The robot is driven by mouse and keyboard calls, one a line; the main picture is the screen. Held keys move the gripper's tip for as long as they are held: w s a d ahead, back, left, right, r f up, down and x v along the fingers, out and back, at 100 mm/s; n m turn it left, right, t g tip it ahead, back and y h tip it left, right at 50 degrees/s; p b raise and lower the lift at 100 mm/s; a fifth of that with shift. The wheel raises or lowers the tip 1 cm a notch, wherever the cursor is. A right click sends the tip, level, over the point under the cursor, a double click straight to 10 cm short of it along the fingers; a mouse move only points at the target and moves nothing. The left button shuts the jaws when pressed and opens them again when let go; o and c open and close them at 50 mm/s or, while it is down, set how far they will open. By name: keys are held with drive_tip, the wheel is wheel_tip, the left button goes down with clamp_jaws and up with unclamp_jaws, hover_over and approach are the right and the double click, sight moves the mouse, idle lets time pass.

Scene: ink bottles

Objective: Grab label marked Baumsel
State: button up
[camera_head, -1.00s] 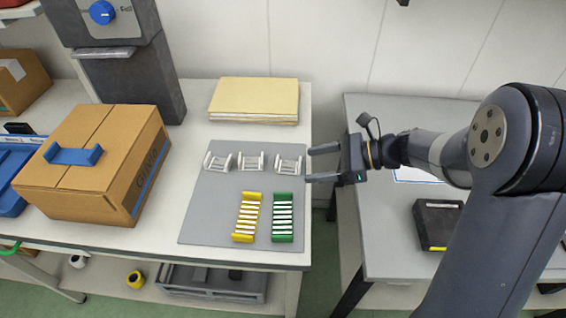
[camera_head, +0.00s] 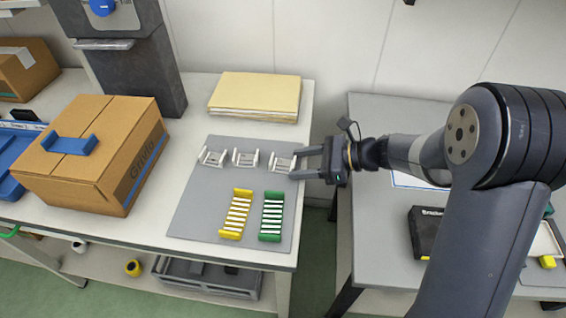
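Three small white holders stand in a row on a grey mat (camera_head: 190,215): a left one (camera_head: 213,157), a middle one (camera_head: 245,158) and a right one (camera_head: 281,163). A yellow rack (camera_head: 236,215) and a green rack (camera_head: 271,216) with white slats or strips lie in front of them on the mat. No lettering on any of these is readable, so I cannot tell which label is marked Baumsel. My gripper (camera_head: 293,163) is open and points left. Its fingertips are at or just above the right white holder; contact cannot be told.
A cardboard box (camera_head: 75,175) with a blue clip (camera_head: 70,144) stands on the left. A stack of cream folders (camera_head: 255,95) lies behind the mat. A gap separates this table from the right table (camera_head: 375,235), which bears a black box (camera_head: 426,229).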

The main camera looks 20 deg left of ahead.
drive_tip(key=c, duration=0.7)
